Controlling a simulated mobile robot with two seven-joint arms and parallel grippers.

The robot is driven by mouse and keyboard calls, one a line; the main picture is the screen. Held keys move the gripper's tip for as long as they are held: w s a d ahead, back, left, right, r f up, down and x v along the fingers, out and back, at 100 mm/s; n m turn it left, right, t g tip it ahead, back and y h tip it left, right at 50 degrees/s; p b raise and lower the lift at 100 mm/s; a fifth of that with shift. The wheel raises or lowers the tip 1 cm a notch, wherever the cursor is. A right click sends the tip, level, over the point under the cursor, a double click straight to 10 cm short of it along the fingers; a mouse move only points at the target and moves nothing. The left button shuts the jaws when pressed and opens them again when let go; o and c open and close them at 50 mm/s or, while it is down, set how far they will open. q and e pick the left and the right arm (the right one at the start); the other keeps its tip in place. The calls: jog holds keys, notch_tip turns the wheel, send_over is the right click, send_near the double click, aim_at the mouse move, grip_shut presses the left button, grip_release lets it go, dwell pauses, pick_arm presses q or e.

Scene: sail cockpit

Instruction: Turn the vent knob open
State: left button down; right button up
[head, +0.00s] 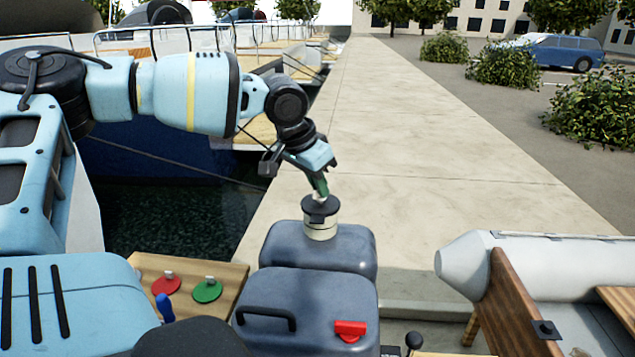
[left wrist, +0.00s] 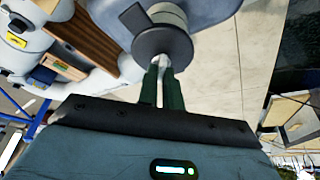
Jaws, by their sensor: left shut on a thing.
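The vent knob is a small pale piece on top of a dark round cap (head: 320,206) with a cream cylindrical base (head: 321,229). It stands on the rear dark blue-grey box. My left gripper (head: 321,191) points down from above and is shut on the knob, with its fingers just over the cap. In the left wrist view the two green fingers (left wrist: 162,75) close on the pale knob (left wrist: 162,63) at the edge of the dark cap (left wrist: 162,42). The fingers hide part of the knob. My right gripper is not in view.
A front blue-grey box (head: 310,315) has a black handle and a red switch (head: 349,328). A wooden panel with red (head: 166,284) and green (head: 207,290) discs is at left. A grey inflatable boat (head: 540,270) lies at right. The concrete quay (head: 400,150) beyond is clear.

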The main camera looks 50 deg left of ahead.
pick_arm(q)
jog(key=n+y, duration=0.1)
jog(key=n, duration=0.1)
jog(key=shift+d+n, duration=0.1)
jog(key=shift+n, duration=0.3)
jog(key=n+y+b, duration=0.1)
jog(key=n, duration=0.2)
jog(key=shift+w+g, duration=0.1)
jog(key=shift+g, duration=0.2)
jog(key=shift+d+n+y, duration=0.1)
jog(key=shift+n+y, duration=0.4)
jog(key=shift+n, duration=0.4)
jog(key=shift+n+b, duration=0.35)
jog(key=shift+n, duration=0.25)
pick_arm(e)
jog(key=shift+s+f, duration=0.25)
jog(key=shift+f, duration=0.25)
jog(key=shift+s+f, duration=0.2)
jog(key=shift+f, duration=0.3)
pick_arm(q)
jog(key=shift+g, duration=0.3)
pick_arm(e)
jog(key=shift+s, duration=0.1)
pick_arm(q)
jog(key=c, duration=1.6)
grip_release()
jog(key=shift+o, duration=0.2)
